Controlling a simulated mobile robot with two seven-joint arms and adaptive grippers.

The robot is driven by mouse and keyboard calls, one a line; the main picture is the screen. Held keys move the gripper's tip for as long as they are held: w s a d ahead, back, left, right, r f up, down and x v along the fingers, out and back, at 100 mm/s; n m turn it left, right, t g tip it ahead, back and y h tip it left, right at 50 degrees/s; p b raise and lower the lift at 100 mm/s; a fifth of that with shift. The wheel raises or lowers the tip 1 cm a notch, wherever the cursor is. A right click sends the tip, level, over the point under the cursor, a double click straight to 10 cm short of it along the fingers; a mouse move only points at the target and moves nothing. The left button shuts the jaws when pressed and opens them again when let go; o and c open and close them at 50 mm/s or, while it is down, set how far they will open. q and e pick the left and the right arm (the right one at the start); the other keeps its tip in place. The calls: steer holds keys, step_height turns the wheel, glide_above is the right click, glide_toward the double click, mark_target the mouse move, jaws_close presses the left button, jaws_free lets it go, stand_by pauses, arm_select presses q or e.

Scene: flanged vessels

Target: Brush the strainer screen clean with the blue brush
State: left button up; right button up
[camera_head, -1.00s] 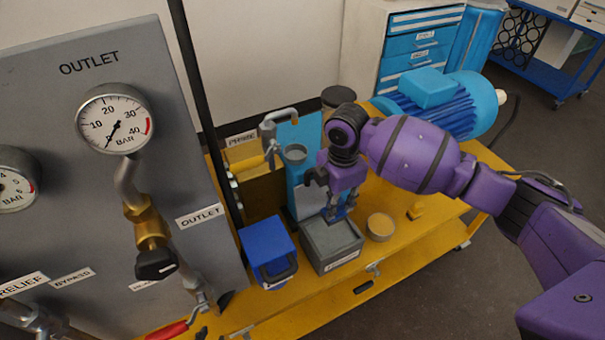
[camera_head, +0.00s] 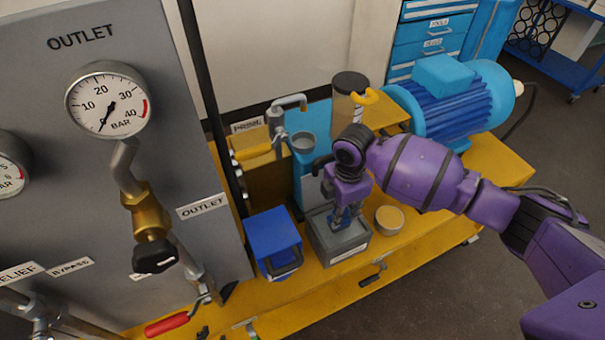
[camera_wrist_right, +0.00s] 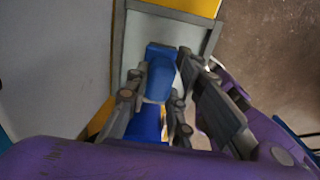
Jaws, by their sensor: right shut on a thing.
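My right gripper (camera_head: 345,222) points down into a grey open tray (camera_head: 350,252) on the yellow bench. In the right wrist view its fingers (camera_wrist_right: 168,112) are shut on a blue thing, seemingly the blue brush (camera_wrist_right: 160,76), which lies between them inside the tray's grey walls. More blue shows lower between the fingers; I cannot tell whether it is the same piece. The brush's bristles are hidden. I cannot make out the strainer screen; the gripper covers much of the tray's inside. My left gripper is not in view.
A blue box (camera_head: 270,238) with a dark handle stands left of the tray, and a round tan dish (camera_head: 389,219) right of it. Behind are a blue vessel (camera_head: 309,177) and a blue motor (camera_head: 456,98). The grey gauge panel (camera_head: 185,125) stands at left.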

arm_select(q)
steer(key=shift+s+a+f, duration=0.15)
arm_select(e)
steer(key=shift+f, duration=0.35)
steer(key=shift+s+r, duration=0.1)
